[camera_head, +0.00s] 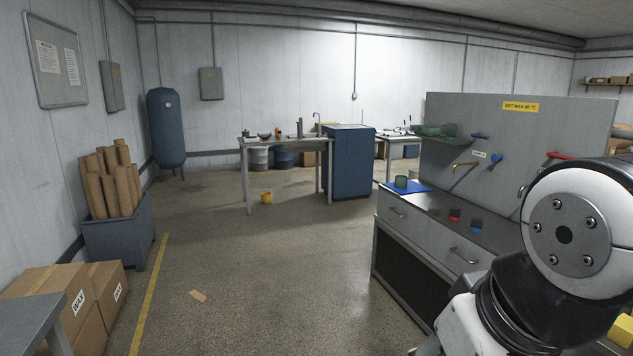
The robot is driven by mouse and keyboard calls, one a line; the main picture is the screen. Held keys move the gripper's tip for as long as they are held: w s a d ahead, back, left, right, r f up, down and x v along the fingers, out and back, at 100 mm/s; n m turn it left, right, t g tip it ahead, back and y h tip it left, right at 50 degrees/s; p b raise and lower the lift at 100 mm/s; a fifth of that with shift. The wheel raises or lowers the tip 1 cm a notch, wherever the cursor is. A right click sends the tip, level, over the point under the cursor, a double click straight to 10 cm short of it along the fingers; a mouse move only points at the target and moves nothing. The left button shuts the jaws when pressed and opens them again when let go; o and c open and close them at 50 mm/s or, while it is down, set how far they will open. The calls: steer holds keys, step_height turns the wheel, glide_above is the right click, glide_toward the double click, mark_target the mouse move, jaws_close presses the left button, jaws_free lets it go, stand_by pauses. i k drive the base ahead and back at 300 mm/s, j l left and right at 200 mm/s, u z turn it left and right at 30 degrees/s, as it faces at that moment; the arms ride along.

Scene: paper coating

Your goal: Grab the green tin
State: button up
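My arm fills the lower right of the head view, in front of the bench's near end. My gripper is out of view, so I see nothing of its fingers. The tin stands well away from the visible part of my arm.
A grey panel with a yellow sign (520,107) and small taps rises behind the bench. Wax boxes (108,285) stand at lower left. The middle floor is mostly clear.

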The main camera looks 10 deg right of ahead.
mark_target(401, 181)
steer(key=i+j, duration=0.15)
steer(key=i, duration=2.05)
steer(key=i+j, duration=0.1)
steer(key=i, duration=2.05)
steer(key=i+j+z, duration=0.15)
steer(key=i+z, duration=0.25)
steer(key=i+j+z, duration=0.45)
steer(key=i, duration=0.15)
steer(key=i+j+z, duration=0.85)
steer(key=j, duration=0.15)
steer(key=k, duration=0.05)
